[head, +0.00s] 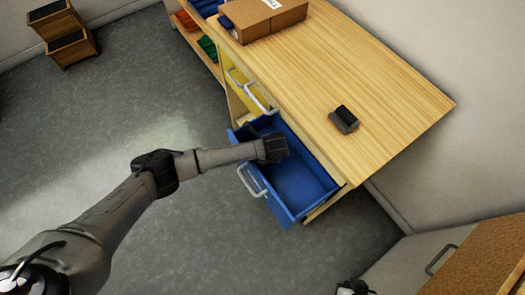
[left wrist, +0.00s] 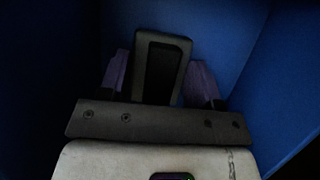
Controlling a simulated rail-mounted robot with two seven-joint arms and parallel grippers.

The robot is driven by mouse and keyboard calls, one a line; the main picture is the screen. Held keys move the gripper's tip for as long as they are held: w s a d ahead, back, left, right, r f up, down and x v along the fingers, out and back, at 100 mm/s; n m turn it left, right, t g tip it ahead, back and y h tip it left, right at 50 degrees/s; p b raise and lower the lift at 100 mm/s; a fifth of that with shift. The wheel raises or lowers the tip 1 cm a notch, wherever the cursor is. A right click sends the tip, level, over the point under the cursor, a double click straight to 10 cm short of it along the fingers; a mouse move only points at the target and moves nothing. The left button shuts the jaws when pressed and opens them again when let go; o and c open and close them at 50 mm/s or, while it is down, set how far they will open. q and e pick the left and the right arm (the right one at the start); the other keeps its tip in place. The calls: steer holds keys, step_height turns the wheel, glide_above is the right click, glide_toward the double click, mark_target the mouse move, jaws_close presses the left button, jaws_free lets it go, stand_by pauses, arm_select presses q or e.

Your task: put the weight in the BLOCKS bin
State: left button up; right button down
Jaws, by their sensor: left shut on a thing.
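My left gripper (head: 275,149) reaches into the open blue drawer (head: 312,188); its fingertips are hard to make out in the head view. In the left wrist view, its purple fingers (left wrist: 160,80) are shut on a grey block with a black face (left wrist: 163,62), with blue drawer walls around it. I cannot tell for sure whether this block is the weight. A small dark block with a grey side (head: 344,119) lies on the wooden tabletop (head: 385,85). My right gripper (head: 352,288) barely shows at the bottom edge, and its jaws cannot be made out. No BLOCKS label is readable.
A cardboard box (head: 262,17) stands at the tabletop's far end. A yellow drawer (head: 241,88) is beside the blue one. Shelves with coloured bins (head: 207,47) lie beyond. Stacked brown bins (head: 70,45) stand at the upper left. A brown-topped cabinet (head: 485,265) is at the lower right. The grey floor is clear.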

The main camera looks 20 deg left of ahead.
arm_select(q)
steer(key=shift+w, duration=0.1)
steer(key=o, duration=1.3)
steer(key=shift+r, duration=0.1)
steer(key=p+v, duration=0.3)
steer(key=v, duration=0.9)
